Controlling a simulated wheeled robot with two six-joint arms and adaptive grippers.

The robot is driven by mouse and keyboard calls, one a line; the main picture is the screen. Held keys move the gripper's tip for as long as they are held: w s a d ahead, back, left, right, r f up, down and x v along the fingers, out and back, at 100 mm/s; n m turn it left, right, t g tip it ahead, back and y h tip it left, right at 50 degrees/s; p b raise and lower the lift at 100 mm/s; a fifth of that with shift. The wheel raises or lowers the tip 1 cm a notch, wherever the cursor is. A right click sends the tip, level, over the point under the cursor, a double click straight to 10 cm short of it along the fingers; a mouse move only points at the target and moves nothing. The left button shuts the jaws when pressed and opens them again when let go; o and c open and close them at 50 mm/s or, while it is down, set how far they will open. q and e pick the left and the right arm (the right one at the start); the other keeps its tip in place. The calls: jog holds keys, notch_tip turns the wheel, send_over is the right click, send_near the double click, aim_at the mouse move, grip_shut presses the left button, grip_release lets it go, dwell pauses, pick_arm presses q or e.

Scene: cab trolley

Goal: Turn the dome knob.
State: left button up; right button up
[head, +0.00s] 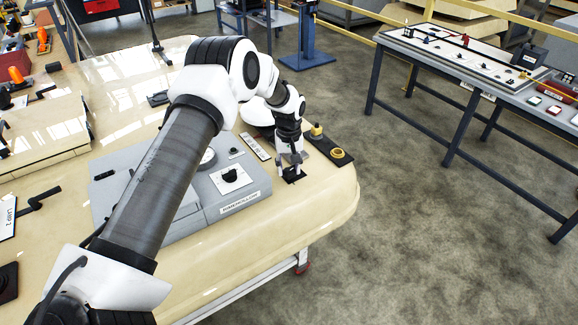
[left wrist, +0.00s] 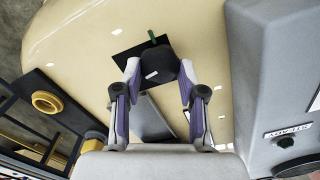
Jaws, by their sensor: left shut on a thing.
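The dome knob (left wrist: 160,66) is dark and rounded. It sits on a small black plate (left wrist: 127,57) on the cream tabletop. A green mark (left wrist: 152,37) shows at its far side in the left wrist view. My left gripper (left wrist: 160,74) is shut on the knob, one finger on each side, with the knob between the tips. In the head view my left gripper (head: 291,166) points down at the black plate (head: 294,177) near the table's right edge, and its fingers hide most of the knob. My right gripper is in neither view.
A grey console (head: 200,215) with a black rotary knob (head: 230,176) stands left of the gripper. A black strip with a yellow ring (head: 338,154) lies close on the right. A second table (head: 465,75) stands beyond open floor.

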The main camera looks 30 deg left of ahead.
aim_at(289, 170)
pick_arm(q)
jog(key=shift+s+f, duration=0.1)
jog(key=shift+f, duration=0.05)
jog(key=o, duration=1.1)
jog(key=shift+o, duration=0.2)
jog(key=shift+r, duration=0.3)
notch_tip(289, 170, up, 12)
jog(key=shift+f, duration=0.25)
